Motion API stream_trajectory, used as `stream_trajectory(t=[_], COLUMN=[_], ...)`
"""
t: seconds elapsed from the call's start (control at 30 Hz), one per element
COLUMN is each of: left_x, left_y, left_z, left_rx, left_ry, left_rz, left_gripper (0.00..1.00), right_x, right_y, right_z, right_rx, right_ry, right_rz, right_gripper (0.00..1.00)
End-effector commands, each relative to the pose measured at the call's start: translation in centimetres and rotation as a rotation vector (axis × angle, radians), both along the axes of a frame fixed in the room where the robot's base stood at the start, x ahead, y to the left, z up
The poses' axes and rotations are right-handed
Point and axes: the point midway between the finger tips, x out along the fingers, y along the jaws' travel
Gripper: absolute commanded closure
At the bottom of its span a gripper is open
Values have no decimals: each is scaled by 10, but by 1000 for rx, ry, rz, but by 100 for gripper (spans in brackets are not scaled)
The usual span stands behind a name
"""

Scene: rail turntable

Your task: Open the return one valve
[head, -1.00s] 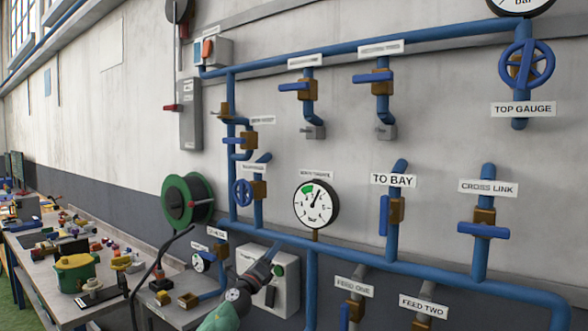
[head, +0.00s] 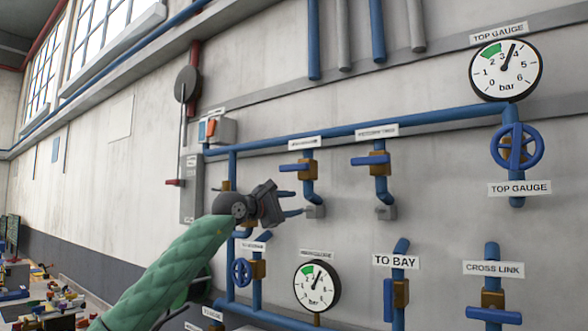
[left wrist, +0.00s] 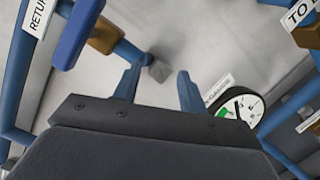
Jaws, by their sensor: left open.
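A valve with a blue lever (head: 295,167) and a brass body (head: 310,168) sits on a short drop pipe under the upper blue pipe. Its lever points left, across the pipe. Its label (head: 304,143) is too small to read in the head view; in the left wrist view the label (left wrist: 40,14) reads "RETURN", with the rest cut off. The lever also shows in the left wrist view (left wrist: 77,32). My left gripper (head: 299,203) is open and empty, below the lever, fingers pointing right near the grey outlet (head: 314,212). My right gripper is not in view.
A similar lever valve (head: 377,160) hangs to the right. A round gauge (head: 317,286) is below my gripper, with the TO BAY valve (head: 396,292) right of it. My left arm hides part of the left pipework. A cluttered bench (head: 35,300) stands lower left.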

Motion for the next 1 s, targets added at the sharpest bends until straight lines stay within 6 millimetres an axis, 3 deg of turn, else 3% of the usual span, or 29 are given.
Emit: stream_trajectory(t=[0.03,0.1,0.33,0.6,0.83,1.0], left_x=[-4,-8,-18,-16,0,17], left_y=[5,12,30,32,19,7], left_z=[23,45,96,108,110,110], left_rx=[61,146,330,371,370,367], left_ry=[-46,-100,-213,-235,-234,-232], left_rz=[36,86,210,240,238,237], left_gripper=[58,58,58,58,58,58], right_x=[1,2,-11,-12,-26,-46], right_y=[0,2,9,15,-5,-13], right_z=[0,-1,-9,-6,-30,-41], right_rx=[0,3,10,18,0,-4], right_ry=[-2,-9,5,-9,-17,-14], right_rz=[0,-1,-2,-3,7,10], right_gripper=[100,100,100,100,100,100])
